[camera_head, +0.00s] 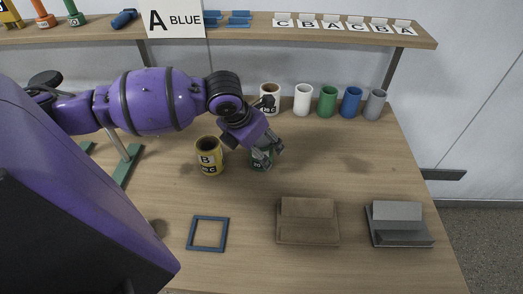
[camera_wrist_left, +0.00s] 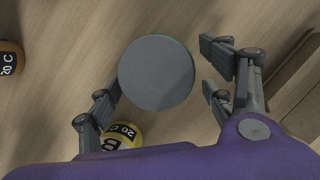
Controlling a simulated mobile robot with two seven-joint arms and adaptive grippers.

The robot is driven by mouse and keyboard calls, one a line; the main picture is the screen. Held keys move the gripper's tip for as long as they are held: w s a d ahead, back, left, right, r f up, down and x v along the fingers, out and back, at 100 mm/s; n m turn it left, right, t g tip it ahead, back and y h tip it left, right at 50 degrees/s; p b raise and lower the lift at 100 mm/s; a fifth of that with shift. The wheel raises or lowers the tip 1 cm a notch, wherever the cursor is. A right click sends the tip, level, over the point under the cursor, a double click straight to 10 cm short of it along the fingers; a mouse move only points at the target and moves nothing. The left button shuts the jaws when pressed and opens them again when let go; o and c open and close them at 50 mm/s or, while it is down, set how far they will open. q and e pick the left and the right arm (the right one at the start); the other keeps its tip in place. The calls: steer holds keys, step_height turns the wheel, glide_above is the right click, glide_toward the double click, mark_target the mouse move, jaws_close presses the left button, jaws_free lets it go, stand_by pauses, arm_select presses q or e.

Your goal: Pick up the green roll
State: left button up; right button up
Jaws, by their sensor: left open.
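A dark green roll (camera_head: 260,161) with a white label stands on the table, partly hidden by my left gripper (camera_head: 268,149). In the left wrist view its round grey end (camera_wrist_left: 157,73), with a thin green edge, lies between the fingers of my left gripper (camera_wrist_left: 160,84). The fingers are open, one on each side, with visible gaps to the roll. A plain green cylinder (camera_head: 328,101) stands in the back row, apart from the gripper. My right gripper is not in view.
A yellow roll (camera_head: 209,157) stands close to the left of the green one. A brown labelled roll (camera_head: 269,92) and white, blue and grey cylinders stand behind. A blue square frame (camera_head: 191,233), a brown block (camera_head: 308,232) and a grey block (camera_head: 399,237) lie in front.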

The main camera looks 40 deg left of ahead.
arm_select(q)
steer(key=x, duration=0.2)
steer(key=shift+w+f, duration=0.2)
steer(key=shift+f, duration=0.05)
steer(key=c, duration=1.3)
steer(key=shift+r, duration=0.2)
